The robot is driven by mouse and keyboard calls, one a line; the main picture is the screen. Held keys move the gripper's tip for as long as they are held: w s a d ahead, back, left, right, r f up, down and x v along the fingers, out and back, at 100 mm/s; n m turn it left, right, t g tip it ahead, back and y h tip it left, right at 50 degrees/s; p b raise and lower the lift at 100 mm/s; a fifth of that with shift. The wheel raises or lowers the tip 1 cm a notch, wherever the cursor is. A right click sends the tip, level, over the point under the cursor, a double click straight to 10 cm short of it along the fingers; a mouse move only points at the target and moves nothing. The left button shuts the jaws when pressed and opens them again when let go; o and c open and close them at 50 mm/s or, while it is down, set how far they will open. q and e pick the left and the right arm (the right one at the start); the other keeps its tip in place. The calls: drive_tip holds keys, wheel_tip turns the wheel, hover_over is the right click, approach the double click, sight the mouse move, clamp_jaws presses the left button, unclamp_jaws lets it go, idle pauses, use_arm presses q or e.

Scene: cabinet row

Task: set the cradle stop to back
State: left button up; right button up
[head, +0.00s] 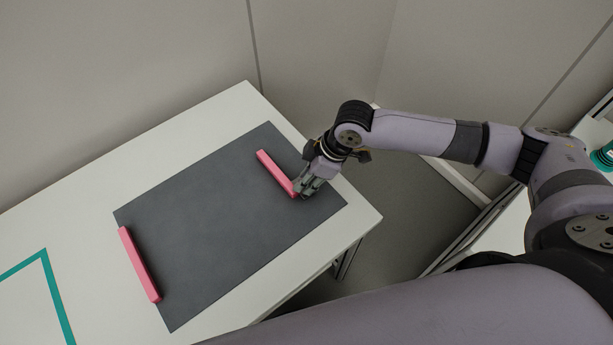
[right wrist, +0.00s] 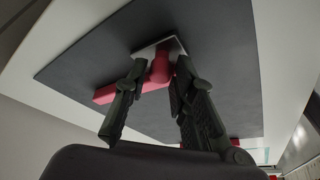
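A dark grey mat (head: 215,235) lies on a white table, with one pink bar (head: 139,265) along its left edge and another pink bar (head: 274,172) near its right side. My right gripper (head: 302,190) is at the near end of the right bar, pointing down. In the right wrist view, its two fingers (right wrist: 160,75) stand either side of a red knob (right wrist: 160,66) by a white plate (right wrist: 150,47), with a small gap at the left finger. The red bar (right wrist: 103,95) runs behind the left finger. I cannot tell which part is the cradle stop. My left gripper is not in view.
A teal tape outline (head: 52,290) marks the table's left part. Pale wall panels stand behind the table. Grey floor (head: 400,205) shows right of the table, and a teal object (head: 604,155) sits on a white surface at the far right.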

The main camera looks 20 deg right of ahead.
clamp_jaws()
idle(0.4)
drive_tip(key=shift+w+d+r, duration=0.1)
drive_tip(key=shift+d, duration=0.25)
drive_tip(key=shift+w+d+p, duration=0.2)
drive_tip(key=shift+d+p, duration=0.2)
drive_tip(key=shift+d, duration=0.15)
drive_tip(key=shift+w+d+p, duration=0.2)
drive_tip(key=shift+d+p, duration=0.2)
drive_tip(key=shift+d, duration=0.1)
drive_tip(key=shift+w+d, duration=0.1)
drive_tip(key=shift+d, duration=0.1)
drive_tip(key=shift+o, duration=1.9)
unclamp_jaws()
drive_tip(key=shift+a, duration=0.1)
